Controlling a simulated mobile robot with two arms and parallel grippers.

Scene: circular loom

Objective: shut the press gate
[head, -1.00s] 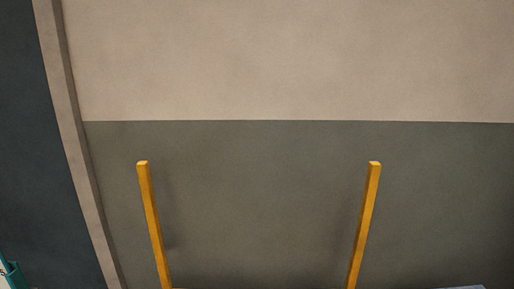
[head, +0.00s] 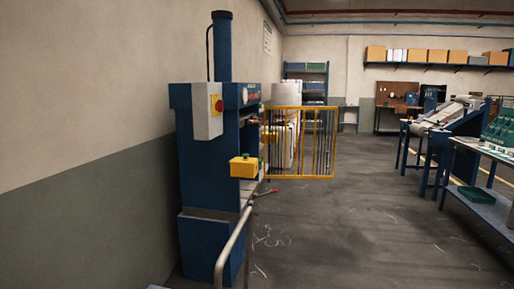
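The blue press (head: 205,170) stands against the wall left of centre in the head view, with a cylinder on top. A grey box with a red button on a yellow plate (head: 217,105) is on its side. The yellow barred press gate (head: 318,145) stands out to the right from the press's front, over the floor, and looks open. A yellow control box (head: 244,167) sits at the press's front edge and covers part of the view toward the gate's near side. Neither of my grippers is in view.
The floor (head: 350,230) right of the gate is clear. A blue machine (head: 450,130) and a bench (head: 485,200) stand at the right. Shelves with boxes (head: 425,57) are at the back.

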